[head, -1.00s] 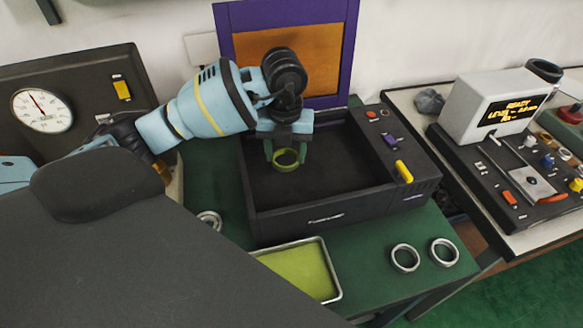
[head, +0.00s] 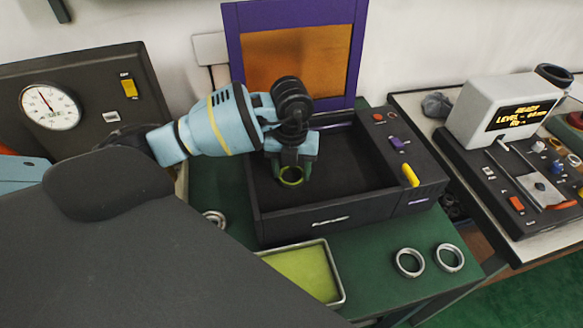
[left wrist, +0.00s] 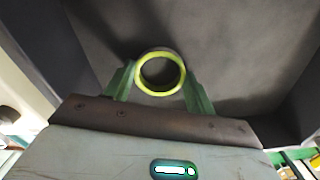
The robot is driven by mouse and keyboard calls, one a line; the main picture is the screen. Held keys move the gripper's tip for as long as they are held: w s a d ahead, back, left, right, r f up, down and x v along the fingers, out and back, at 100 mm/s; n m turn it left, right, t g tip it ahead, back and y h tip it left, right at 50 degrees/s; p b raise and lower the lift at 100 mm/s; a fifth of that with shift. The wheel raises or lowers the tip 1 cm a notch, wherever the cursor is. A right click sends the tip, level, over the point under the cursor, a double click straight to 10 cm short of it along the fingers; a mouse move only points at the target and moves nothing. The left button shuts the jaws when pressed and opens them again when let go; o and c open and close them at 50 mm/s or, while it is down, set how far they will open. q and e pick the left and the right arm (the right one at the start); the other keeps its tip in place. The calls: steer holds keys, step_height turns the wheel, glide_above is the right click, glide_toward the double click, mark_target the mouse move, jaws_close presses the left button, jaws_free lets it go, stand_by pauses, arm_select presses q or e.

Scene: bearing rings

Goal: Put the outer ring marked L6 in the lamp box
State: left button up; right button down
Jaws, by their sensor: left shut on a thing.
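My left gripper (head: 291,172) is inside the open black lamp box (head: 345,212), near its left part. It is shut on a ring (head: 291,176) that looks yellow-green under the light. In the left wrist view the ring (left wrist: 160,73) sits between the two green fingers, with the dark box floor behind it. I cannot read a mark on it, nor tell whether it touches the floor. Two silver rings lie on the green table at the right, one (head: 410,263) beside the other (head: 449,257). Another ring (head: 214,218) lies left of the box. My right gripper is not in view.
A metal tray with a yellow-green bottom (head: 306,271) lies in front of the box. The raised purple-framed lid (head: 296,60) stands behind it. A gauge panel (head: 92,100) is at the left, and a display device (head: 505,112) at the right. The box walls surround my gripper.

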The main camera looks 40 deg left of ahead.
mark_target(292, 174)
arm_select(q)
steer(key=o, duration=1)
steer(key=shift+f, duration=0.1)
steer(key=shift+o, duration=0.2)
step_height(292, 174, up, 12)
steer(key=shift+r+p, duration=0.2)
steer(key=shift+p, duration=0.15)
